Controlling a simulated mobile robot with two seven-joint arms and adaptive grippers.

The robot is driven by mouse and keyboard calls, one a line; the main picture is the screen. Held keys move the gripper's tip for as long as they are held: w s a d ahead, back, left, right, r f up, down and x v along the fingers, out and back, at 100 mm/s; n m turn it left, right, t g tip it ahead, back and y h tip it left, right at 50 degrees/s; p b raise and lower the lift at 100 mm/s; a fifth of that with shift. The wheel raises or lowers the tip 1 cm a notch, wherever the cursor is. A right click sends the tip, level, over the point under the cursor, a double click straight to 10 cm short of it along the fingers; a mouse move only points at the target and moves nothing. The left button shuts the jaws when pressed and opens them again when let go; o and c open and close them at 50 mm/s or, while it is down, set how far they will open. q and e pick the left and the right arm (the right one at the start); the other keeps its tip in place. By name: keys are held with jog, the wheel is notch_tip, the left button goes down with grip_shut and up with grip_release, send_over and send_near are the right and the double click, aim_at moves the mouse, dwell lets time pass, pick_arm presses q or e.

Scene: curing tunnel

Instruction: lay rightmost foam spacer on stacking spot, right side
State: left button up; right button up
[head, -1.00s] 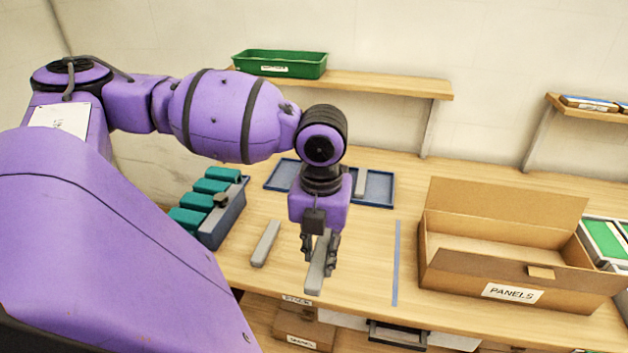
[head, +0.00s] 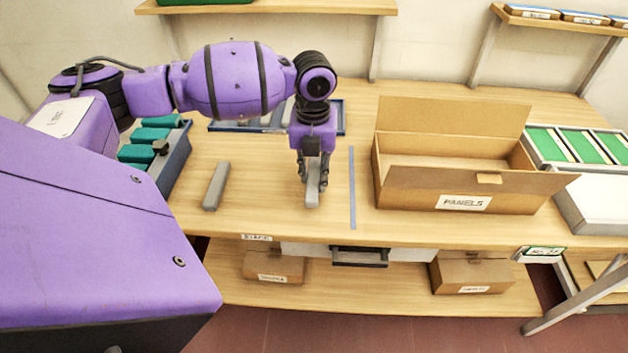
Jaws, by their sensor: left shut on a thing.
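My left gripper (head: 312,188) is shut on a grey foam spacer (head: 312,200), whose front end shows below the fingers. The spacer is upright from front to back, over the table left of a blue tape line (head: 352,188); I cannot tell whether it touches the tabletop. A second grey spacer (head: 216,186) lies on the table to its left, slightly angled and apart from it. A label (head: 256,238), seeming to read STACK, is on the table's front edge below and between them. A blue tray (head: 222,126) behind my gripper holds more grey pieces, partly hidden. My right gripper is not in view.
A bin with teal blocks (head: 172,165) stands at the left. An open cardboard box marked PANELS (head: 440,190) stands right of the tape, its flaps spread. Green panels (head: 560,145) lie further right. Shelves (head: 290,8) hang on the wall. Table between tape and box is clear.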

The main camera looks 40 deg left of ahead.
aim_at(314, 176)
pick_arm(q)
jog(key=shift+f, duration=1.6)
jog(key=shift+f, duration=0.15)
jog(key=o, duration=0.8)
notch_tip(314, 176, up, 12)
jog(key=shift+r, duration=0.15)
